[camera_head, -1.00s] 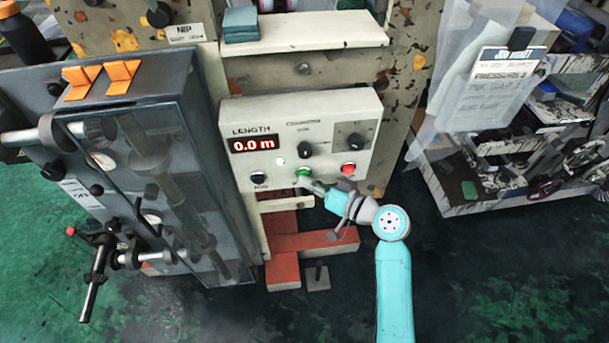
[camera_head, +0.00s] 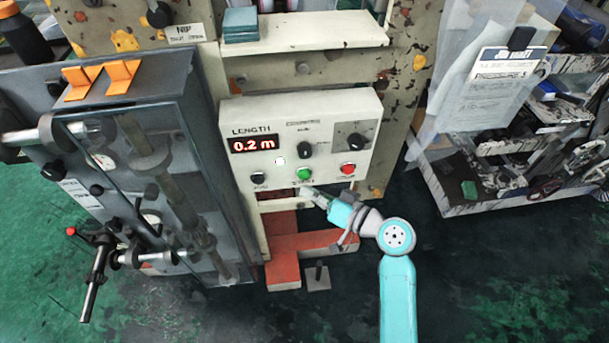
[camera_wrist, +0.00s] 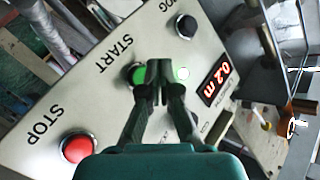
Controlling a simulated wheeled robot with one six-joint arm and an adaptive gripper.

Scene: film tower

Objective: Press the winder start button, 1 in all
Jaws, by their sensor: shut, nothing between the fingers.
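The green start button (camera_head: 304,174) is on the lower front of the cream winder panel (camera_head: 270,105). In the wrist view the green button (camera_wrist: 137,74) shows under the word START, partly hidden by my fingers. My gripper (camera_head: 304,190) is shut and empty, with its tips just below the green button in the head view. In the wrist view my gripper (camera_wrist: 159,66) has its fingertips together in front of the panel, over the button's edge. A small gap shows in the head view; I cannot tell whether they touch. The red length display (camera_head: 253,144) reads 0.2 m.
A red stop button (camera_head: 348,169) sits right of the green one, and a black button (camera_head: 258,178) sits left. A lit white lamp (camera_head: 280,161) and dark knobs (camera_head: 305,149) are above. A grey machine housing (camera_head: 150,120) stands close on the left.

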